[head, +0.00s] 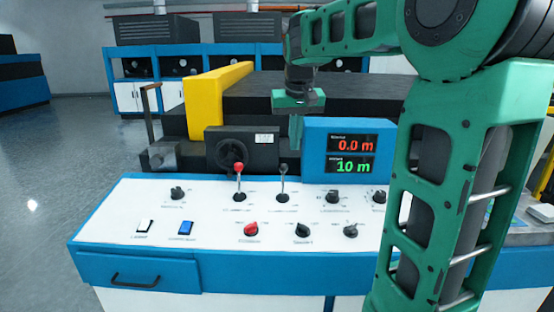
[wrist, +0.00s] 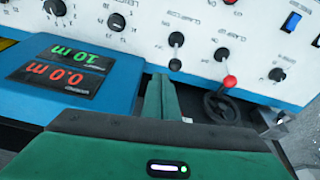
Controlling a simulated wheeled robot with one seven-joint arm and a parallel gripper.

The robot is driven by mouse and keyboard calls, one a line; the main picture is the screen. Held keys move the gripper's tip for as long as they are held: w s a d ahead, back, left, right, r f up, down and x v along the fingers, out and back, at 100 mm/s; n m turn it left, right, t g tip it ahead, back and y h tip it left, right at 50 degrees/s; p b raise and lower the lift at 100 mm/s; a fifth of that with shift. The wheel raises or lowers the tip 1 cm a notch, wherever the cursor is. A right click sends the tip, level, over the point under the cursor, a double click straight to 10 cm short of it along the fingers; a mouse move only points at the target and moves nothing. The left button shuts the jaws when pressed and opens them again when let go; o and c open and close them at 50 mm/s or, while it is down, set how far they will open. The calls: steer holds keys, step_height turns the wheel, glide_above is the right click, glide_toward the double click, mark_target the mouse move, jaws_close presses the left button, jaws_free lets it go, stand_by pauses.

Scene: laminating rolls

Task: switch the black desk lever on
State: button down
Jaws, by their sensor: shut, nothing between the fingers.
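The black desk lever (head: 283,170) stands on the white sloping panel, right of the red-knobbed lever. Its stick and round knob point upward in the head view. The wrist view, which looks from the far side, also shows the black lever (wrist: 175,64) just beyond my fingertips. My gripper (head: 296,142) points down above the back edge of the panel, behind the black lever and left of the display. In the wrist view my gripper (wrist: 160,84) has its fingers together and empty. The gripper appears apart from the lever.
The red-knobbed lever (head: 238,168) stands close beside the black one. A blue display box (head: 313,151) rises right of my gripper. A black handwheel (head: 231,153) is at the back left. Several rotary knobs and two rocker switches sit on the panel (head: 130,205).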

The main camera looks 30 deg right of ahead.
steer(key=w+r, duration=0.2)
steer(key=w, duration=0.3)
steer(key=shift+w+a+r+t, duration=0.25)
steer(key=shift+w+r+t, duration=0.05)
steer(key=shift+r+t, duration=0.1)
glide_above(283, 180)
steer(key=w+d, duration=0.1)
steer(key=w, duration=0.2)
steer(key=shift+f, duration=4.8)
steer(key=shift+d, duration=0.2)
